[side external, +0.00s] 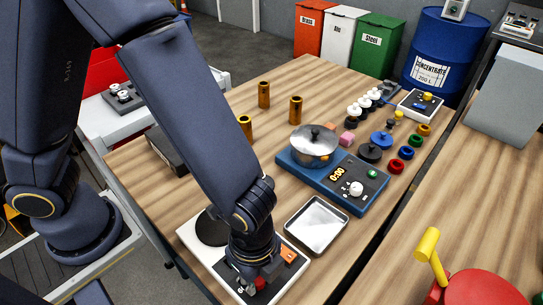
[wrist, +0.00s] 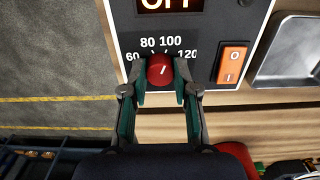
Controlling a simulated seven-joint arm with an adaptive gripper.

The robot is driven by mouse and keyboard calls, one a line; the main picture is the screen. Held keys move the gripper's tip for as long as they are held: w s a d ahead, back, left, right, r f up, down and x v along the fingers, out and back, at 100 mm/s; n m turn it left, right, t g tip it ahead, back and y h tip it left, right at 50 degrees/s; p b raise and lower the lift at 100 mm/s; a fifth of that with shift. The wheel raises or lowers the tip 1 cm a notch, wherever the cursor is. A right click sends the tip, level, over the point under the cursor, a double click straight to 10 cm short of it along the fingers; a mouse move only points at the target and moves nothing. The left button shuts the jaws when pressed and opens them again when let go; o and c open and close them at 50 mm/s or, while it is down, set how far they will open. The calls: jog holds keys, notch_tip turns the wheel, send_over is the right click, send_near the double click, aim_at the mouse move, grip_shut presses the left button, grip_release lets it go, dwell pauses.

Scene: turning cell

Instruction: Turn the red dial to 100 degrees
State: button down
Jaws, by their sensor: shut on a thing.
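The red dial (wrist: 159,69) is on the black front panel of a white hot plate unit (side external: 187,234). In the wrist view its white mark tilts a little right of straight up, toward the 100 side; the exact angle is hard to read. The numbers 60, 80, 100 and 120 are printed around it. My gripper (wrist: 160,78) is shut on the dial, one finger on its left side and one on its right. In the side view the gripper and arm partly cover the panel.
An orange rocker switch (wrist: 232,63) is right of the dial, and a display (wrist: 170,5) above reads OFF. A metal tray (side external: 317,223) stands beside the unit. A blue scale-like unit (side external: 331,186) with a pot (side external: 313,148) is behind it.

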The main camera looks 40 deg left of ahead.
jog(key=c, duration=0.9)
grip_release()
notch_tip(320, 180, up, 12)
jog(key=shift+r, duration=0.1)
